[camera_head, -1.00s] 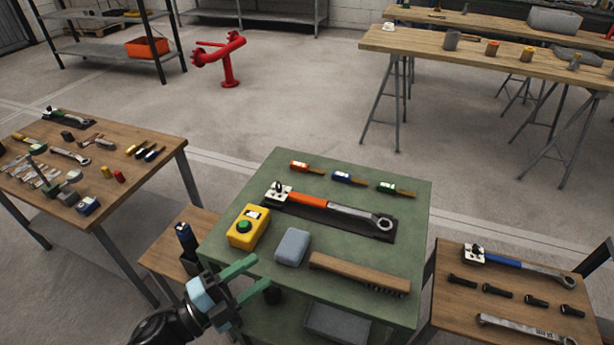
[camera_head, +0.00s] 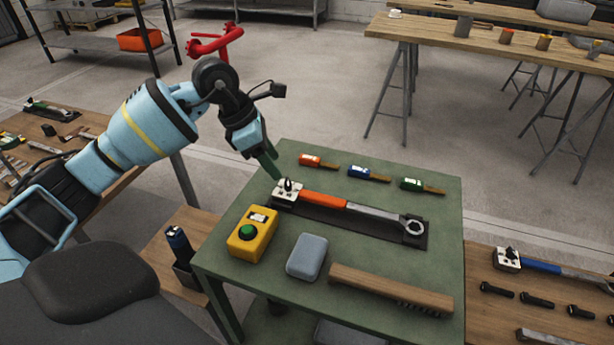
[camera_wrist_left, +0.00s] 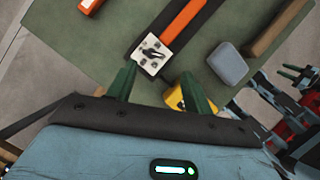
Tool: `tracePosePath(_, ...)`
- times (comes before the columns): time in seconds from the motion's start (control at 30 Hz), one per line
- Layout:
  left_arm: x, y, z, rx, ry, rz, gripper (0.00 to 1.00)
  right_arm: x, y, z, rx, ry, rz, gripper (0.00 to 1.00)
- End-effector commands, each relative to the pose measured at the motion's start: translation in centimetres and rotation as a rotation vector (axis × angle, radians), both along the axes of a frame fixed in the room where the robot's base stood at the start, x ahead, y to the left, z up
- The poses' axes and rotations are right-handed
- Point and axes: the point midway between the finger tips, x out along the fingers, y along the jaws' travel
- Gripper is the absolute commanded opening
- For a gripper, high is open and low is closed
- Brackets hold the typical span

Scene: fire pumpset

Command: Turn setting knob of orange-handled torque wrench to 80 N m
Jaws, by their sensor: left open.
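The orange-handled torque wrench (camera_head: 324,200) lies on a black mat (camera_head: 388,228) on the green table. Its setting knob (camera_head: 287,184) sits on a white plate at the left end of the handle. My left gripper (camera_head: 270,167) hangs just above and behind the knob end, fingers pointing down. In the left wrist view the knob (camera_wrist_left: 151,53) lies ahead of the two green fingers (camera_wrist_left: 158,88), which are apart with nothing between them. The knob's setting cannot be read. My right gripper is not seen in the head view.
A yellow box with a green button (camera_head: 252,234), a grey block (camera_head: 307,256) and a wooden brush (camera_head: 390,288) lie in front of the wrench. Orange, blue and green tagged items (camera_head: 368,173) lie behind it. A blue-handled wrench (camera_head: 541,265) lies on the right table.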

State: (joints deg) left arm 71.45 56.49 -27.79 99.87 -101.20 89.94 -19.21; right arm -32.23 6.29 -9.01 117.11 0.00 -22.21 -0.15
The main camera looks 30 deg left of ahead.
Motion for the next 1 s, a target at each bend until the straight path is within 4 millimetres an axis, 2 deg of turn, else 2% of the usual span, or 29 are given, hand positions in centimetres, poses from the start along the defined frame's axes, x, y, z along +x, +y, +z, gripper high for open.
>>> tracePosePath(0.1,0.2,1.4,0.6,0.051,-0.006,0.011,0.51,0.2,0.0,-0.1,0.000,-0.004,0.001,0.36)
tracePosePath(0.37,0.3,1.3,0.2,0.055,-0.006,0.011,0.51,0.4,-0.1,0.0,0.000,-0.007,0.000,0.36)
tracePosePath(0.8,1.9,-0.4,-5.3,0.052,-0.005,0.012,0.51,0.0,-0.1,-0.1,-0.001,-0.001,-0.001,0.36)
tracePosePath(1.0,2.2,-0.8,-6.4,0.053,-0.008,0.011,0.51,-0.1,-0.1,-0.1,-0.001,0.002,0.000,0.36)
